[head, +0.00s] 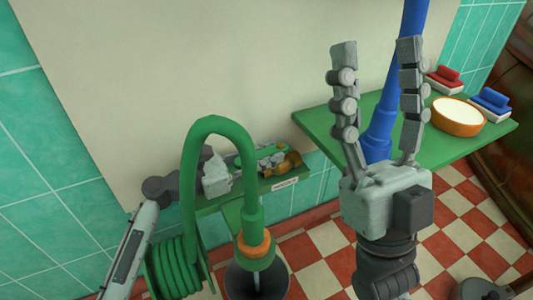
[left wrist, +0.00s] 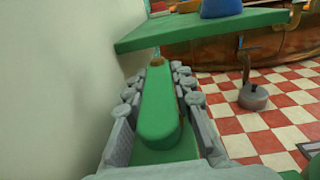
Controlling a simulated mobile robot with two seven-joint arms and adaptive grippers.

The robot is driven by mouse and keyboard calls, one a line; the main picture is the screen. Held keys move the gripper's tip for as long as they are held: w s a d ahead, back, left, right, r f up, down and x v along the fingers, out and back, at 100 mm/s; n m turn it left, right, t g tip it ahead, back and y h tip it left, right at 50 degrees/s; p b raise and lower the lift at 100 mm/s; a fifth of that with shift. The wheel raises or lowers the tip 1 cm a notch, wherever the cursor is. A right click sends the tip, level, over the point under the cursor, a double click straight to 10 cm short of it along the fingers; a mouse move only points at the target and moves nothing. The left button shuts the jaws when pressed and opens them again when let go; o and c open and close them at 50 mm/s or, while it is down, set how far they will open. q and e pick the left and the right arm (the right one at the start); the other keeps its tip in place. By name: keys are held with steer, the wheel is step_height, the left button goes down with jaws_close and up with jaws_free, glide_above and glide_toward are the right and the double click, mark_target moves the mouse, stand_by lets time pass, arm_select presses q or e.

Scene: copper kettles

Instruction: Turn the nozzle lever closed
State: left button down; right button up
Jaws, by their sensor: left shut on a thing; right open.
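The nozzle lever, a long green bar with a rounded near end (left wrist: 158,108), lies between the fingers of my left gripper (left wrist: 178,68) in the left wrist view. A small brownish piece shows at its far end. My left gripper (head: 272,158) is shut on the lever, beside the wall in the head view, partly hidden behind the green hose (head: 217,120). A brass-coloured piece (head: 288,164) shows at its fingertips. My right gripper (head: 377,55) is open and empty, pointing up in front of the green shelf.
The hose ends in an orange collar (head: 257,246) above a dark bucket (head: 283,290). A green shelf (head: 325,119) carries an orange bowl (head: 457,118), a red brush (head: 446,75) and a blue brush (head: 492,100). A blue pole (head: 378,138) stands behind my right gripper.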

arm_select(q)
steer(key=p, duration=0.1)
steer(key=n+t+p, duration=0.1)
steer(key=shift+s+d+r+y+p, duration=0.1)
steer(key=shift+s+r+y+p, duration=0.05)
steer(key=shift+r+y+p, duration=0.2)
steer(key=shift+s+d+f+n+t+y+p, duration=0.1)
steer(key=shift+n+t+y+p, duration=0.25)
steer(key=shift+t+p, duration=0.2)
steer(key=shift+s+d+n+t+y+p, duration=0.1)
steer(key=shift+n+t+y+p, duration=0.25)
steer(key=shift+t+p, duration=0.2)
arm_select(e)
steer(key=w+a+f+g+h, duration=0.2)
steer(key=w+a+f+g, duration=0.1)
steer(key=w+f+g, duration=0.45)
arm_select(q)
steer(key=shift+s+n+t+y+p, duration=0.1)
steer(key=shift+n+t+y+p, duration=0.3)
steer(key=shift+t+p, duration=0.15)
steer(key=shift+s+d+f+n+t+y+p, duration=0.1)
steer(key=shift+f+n+t+y+p, duration=0.1)
steer(key=shift+n+t+y+p, duration=0.4)
arm_select(e)
steer(key=d+f+g+h, duration=0.2)
steer(key=f+g, duration=0.4)
steer(key=f, duration=0.5)
steer(key=shift+w+d+h, duration=0.15)
steer(key=shift+d+h, duration=0.25)
steer(key=shift+d, duration=0.35)
